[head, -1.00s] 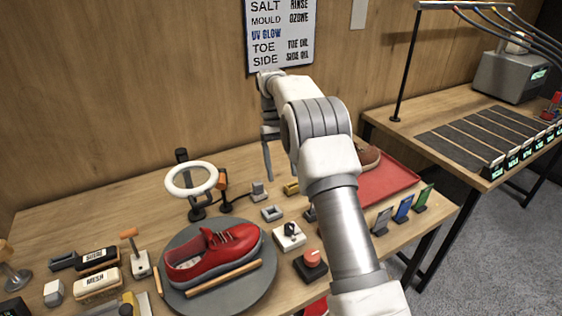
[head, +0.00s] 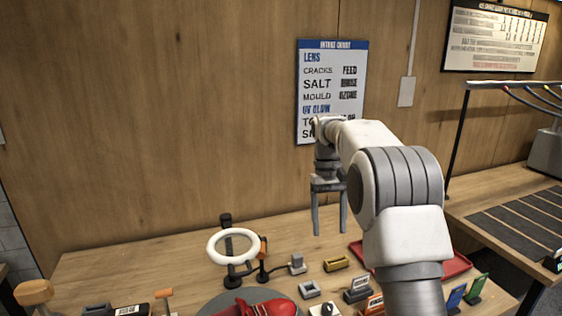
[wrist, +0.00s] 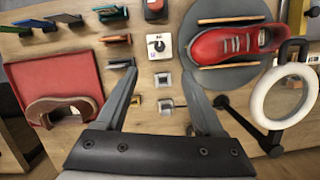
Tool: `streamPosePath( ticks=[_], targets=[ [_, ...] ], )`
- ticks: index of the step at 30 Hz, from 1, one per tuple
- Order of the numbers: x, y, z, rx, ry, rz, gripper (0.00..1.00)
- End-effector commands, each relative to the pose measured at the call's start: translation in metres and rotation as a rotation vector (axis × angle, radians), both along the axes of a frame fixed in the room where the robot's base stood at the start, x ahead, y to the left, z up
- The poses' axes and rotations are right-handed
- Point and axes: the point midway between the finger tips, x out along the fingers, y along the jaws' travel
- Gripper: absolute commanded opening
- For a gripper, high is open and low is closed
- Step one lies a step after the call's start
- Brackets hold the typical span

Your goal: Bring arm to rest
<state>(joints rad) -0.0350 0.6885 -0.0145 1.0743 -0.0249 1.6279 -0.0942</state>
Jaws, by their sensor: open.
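My gripper (head: 329,208) hangs from my raised arm above the back of the wooden table (head: 150,265), fingers pointing down. It is open and empty; in the wrist view my gripper (wrist: 165,95) has its two fingers spread wide, with the tabletop below them. No object is between the fingers.
A red sneaker (wrist: 228,45) sits on a round grey turntable (wrist: 193,18), beside a white ring lamp (head: 232,246). A red tray (wrist: 65,75) holds a brown shoe (wrist: 62,109). Small blocks and colored cards stand between. A wall chart (head: 331,85) hangs behind my arm.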

Motion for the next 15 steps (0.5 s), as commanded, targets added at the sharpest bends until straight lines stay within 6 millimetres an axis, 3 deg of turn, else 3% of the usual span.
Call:
streamPosePath(
  ticks=[1, 6, 15],
  targets=[
    [-0.010, -0.001, 0.015, 0.002, -0.029, -0.005, 0.69],
    [-0.041, -0.003, 0.050, 0.009, -0.121, -0.018, 0.69],
    [-0.110, -0.005, 0.092, 0.020, -0.284, -0.042, 0.69]
  ],
)
